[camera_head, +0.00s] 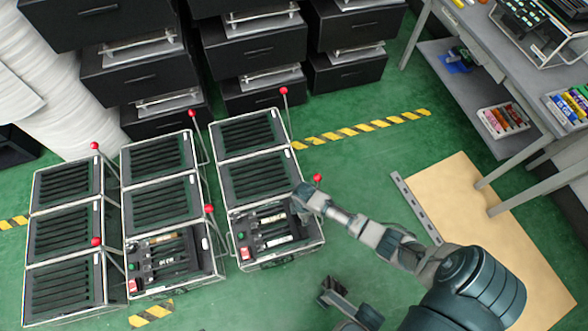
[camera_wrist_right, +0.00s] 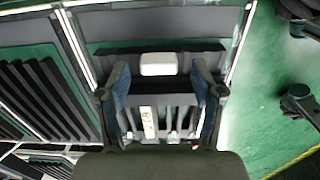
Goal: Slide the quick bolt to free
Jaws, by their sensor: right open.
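My right gripper (camera_head: 298,197) is over the lower panel of the right-hand rack fixture (camera_head: 275,235) in the head view. In the right wrist view its two fingers (camera_wrist_right: 160,68) are spread apart. A pale block (camera_wrist_right: 158,64) on a dark crossbar lies between the fingertips, with a gap on each side; I cannot tell for sure whether it is the quick bolt's handle. Below it are dark slats and a labelled pale strip (camera_wrist_right: 148,122). A dark jointed part, likely my left gripper (camera_head: 332,292), shows low in the head view; its finger state is unclear.
Two similar rack fixtures (camera_head: 160,265) (camera_head: 64,285) stand to the left, with red-knobbed levers (camera_head: 209,209). Another red knob (camera_head: 318,178) rises near my right gripper. Black drawers (camera_head: 255,50) stand behind. A grey workbench (camera_head: 480,65) is at right. Green floor is open between.

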